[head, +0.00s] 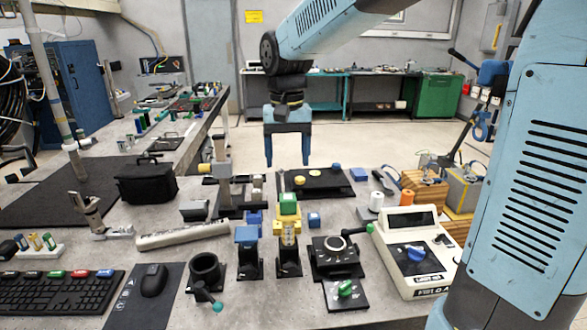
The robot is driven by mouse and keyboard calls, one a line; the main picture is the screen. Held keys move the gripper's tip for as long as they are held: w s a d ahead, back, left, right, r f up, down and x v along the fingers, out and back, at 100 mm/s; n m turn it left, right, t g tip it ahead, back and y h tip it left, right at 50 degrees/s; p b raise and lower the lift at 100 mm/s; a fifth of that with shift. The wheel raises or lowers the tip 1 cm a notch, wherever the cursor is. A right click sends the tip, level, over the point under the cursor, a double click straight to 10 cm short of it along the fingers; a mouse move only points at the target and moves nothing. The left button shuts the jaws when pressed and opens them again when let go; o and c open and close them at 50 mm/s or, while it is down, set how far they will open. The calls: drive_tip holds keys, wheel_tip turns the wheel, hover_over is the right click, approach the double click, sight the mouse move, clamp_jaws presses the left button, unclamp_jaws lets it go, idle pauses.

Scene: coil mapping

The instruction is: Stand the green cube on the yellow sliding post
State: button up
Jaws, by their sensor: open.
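The green cube (288,203) stands on top of the yellow sliding post (288,226), as far as this one view shows. The post has a yellow upper part and a black base on the grey bench. My gripper (287,163) points straight down above the cube. Its two blue fingers are spread apart with nothing between them. There is a visible gap between the fingertips and the cube's top. The exact depth of the gripper relative to the cube is hard to judge.
A blue-topped post (247,240) stands just left of the yellow post. A black dial stage (334,256) and a white meter (408,251) stand further right. A black pouch (147,183) lies at left.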

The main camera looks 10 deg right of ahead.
drive_tip(key=s+d+r+t, duration=0.1)
drive_tip(key=s+d+t, duration=0.4)
drive_tip(key=s+d, duration=1.1)
drive_tip(key=shift+s+d+t, duration=0.25)
drive_tip(key=shift+s+t, duration=0.05)
drive_tip(key=shift+s, duration=0.35)
idle(0.4)
